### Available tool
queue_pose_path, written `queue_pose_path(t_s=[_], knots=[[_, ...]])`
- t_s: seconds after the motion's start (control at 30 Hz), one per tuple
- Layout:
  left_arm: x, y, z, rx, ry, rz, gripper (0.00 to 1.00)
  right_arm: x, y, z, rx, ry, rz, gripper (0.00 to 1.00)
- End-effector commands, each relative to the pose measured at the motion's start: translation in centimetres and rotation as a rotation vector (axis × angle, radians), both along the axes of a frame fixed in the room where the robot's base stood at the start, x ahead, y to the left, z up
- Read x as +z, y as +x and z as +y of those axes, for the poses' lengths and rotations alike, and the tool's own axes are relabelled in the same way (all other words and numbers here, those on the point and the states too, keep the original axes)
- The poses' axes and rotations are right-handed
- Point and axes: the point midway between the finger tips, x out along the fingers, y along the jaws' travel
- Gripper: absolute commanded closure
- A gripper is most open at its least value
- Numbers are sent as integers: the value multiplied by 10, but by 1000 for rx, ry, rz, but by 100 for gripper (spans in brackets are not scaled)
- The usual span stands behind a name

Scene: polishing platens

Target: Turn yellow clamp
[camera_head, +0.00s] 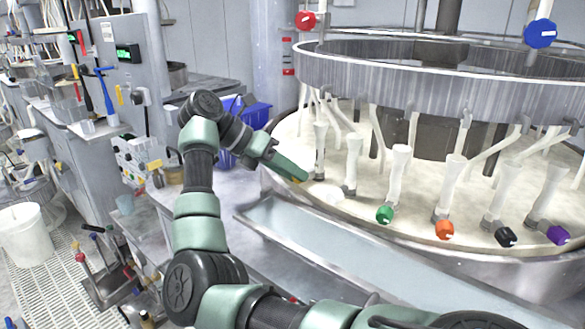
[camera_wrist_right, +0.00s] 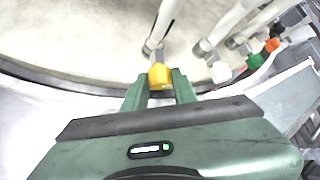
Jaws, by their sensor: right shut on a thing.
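The yellow clamp (camera_wrist_right: 159,76) sits at the lower end of a white tube (camera_wrist_right: 164,22) in the right wrist view. My right gripper (camera_wrist_right: 160,86) is shut on it, with one green finger on each side. In the head view my right gripper (camera_head: 305,176) reaches the left edge of the round platen basin (camera_head: 330,207). Only a sliver of yellow shows at its fingertips there, and the rest of the clamp is hidden. My left gripper is not in view.
A green clamp (camera_head: 385,214), orange clamp (camera_head: 444,230), black clamp (camera_head: 507,237) and purple clamp (camera_head: 557,235) hang on neighbouring tubes to the right. A metal ring (camera_head: 400,78) stands above the basin. A blue bin (camera_head: 250,113) is behind my arm.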

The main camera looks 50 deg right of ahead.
Motion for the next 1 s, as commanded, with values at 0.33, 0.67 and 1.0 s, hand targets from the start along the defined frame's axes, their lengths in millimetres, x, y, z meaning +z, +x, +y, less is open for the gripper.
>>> queue_pose_path(t_s=[0.33, 0.67, 1.0], knots=[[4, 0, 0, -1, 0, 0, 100, 0, 1, 0, 2, 16, 70, 100], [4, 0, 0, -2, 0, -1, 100, 0, 1, 0, 1, 16, 70, 100], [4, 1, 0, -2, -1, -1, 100, 0, 1, 0, 1, 15, 70, 51]])
